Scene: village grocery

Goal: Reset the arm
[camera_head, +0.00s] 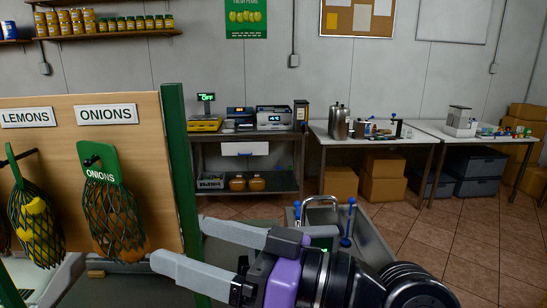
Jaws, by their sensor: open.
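My gripper (190,248) reaches in from the lower right and points left, in front of the produce stand. Its two grey fingers are spread apart with nothing between them. My black and purple arm (320,280) runs from the bottom of the view to the gripper. The fingertips are near the net bag of onions (112,222), which hangs on the stand; I cannot tell whether they touch anything.
A wooden stand (60,175) with a green post (182,170) holds hanging net bags, including lemons (35,222). A metal sink (365,250) lies behind my arm. Tables (345,132) with equipment line the back wall. Tiled floor (455,250) is clear at right.

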